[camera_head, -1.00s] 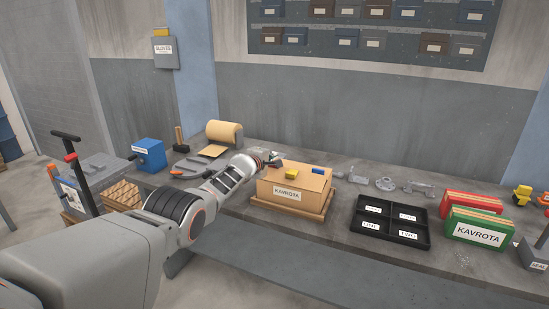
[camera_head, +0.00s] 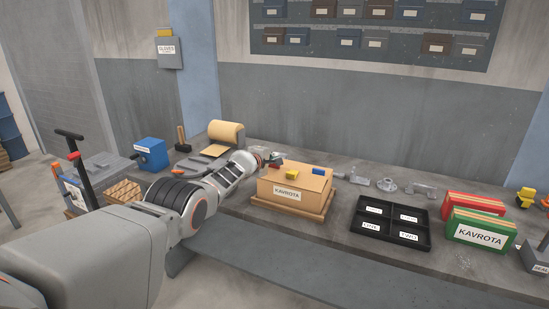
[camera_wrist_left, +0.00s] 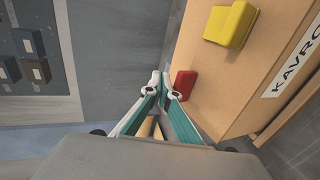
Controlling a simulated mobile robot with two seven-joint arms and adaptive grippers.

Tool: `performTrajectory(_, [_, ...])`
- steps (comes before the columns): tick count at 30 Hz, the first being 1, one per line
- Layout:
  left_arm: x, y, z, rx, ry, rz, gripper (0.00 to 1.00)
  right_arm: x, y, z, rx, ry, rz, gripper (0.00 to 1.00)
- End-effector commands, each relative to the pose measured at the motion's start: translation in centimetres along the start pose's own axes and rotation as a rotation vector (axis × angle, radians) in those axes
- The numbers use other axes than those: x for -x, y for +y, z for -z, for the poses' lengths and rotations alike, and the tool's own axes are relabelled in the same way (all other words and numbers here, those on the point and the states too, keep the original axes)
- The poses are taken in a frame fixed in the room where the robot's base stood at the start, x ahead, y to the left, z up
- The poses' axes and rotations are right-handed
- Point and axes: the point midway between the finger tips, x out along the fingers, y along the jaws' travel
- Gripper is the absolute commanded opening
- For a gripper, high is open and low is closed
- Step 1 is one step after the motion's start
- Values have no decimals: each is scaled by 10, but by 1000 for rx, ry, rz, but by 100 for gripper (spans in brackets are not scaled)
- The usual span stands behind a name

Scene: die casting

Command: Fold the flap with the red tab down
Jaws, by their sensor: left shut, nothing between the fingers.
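A cardboard box (camera_head: 306,202) labelled KAVROTA sits on a shallow wooden-coloured tray (camera_head: 265,206) on the bench. On its top are a yellow tab (camera_head: 292,174) and a blue tab (camera_head: 318,171). The yellow tab also shows in the left wrist view (camera_wrist_left: 230,25). The red tab (camera_wrist_left: 183,85) is at the box edge in that view, just right of my left fingertips. My left gripper (camera_wrist_left: 162,83) is shut and empty, its tips close beside the red tab; I cannot tell if they touch. In the head view my left gripper (camera_head: 272,158) is at the box's back left corner. My right gripper is out of view.
A black divided tray (camera_head: 390,226) and red and green KAVROTA containers (camera_head: 479,232) stand to the right. Grey metal parts (camera_head: 387,185) lie behind. A paper roll (camera_head: 226,132) and blue box (camera_head: 151,154) are at the left. A wall rises behind the bench.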

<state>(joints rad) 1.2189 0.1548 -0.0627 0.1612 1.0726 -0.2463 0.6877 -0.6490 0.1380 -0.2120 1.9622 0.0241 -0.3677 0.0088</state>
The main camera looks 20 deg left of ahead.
Motion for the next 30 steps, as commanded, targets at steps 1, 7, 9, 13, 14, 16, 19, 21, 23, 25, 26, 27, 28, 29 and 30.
performTrajectory(1, [0,0,1,0,0,1,0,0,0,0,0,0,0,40])
performTrajectory(7, [0,0,2,1,-1,7,0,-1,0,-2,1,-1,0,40])
performTrajectory(9, [0,0,3,2,-1,9,0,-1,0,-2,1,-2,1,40])
performTrajectory(13, [0,-1,4,2,-1,12,0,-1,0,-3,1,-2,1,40])
performTrajectory(14, [0,-1,4,3,-1,13,0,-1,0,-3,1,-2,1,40])
performTrajectory(16, [0,-1,4,3,-1,14,0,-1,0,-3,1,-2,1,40])
performTrajectory(19, [1,-1,5,3,-1,16,0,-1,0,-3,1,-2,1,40])
performTrajectory(21, [1,-2,5,3,-1,17,0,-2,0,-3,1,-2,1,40])
performTrajectory(23, [1,-2,6,3,-1,18,0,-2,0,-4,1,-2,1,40])
performTrajectory(25, [1,-2,6,3,-1,19,0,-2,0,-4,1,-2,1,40])
performTrajectory(26, [1,-2,6,3,-1,20,0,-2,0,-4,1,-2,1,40])
performTrajectory(27, [1,-2,6,3,-1,20,0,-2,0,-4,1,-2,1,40])
performTrajectory(28, [1,-2,6,3,-2,21,0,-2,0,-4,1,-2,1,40])
performTrajectory(29, [1,-2,6,3,-2,21,0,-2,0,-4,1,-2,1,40])
performTrajectory(30, [1,-2,6,3,-2,22,0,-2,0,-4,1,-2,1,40])
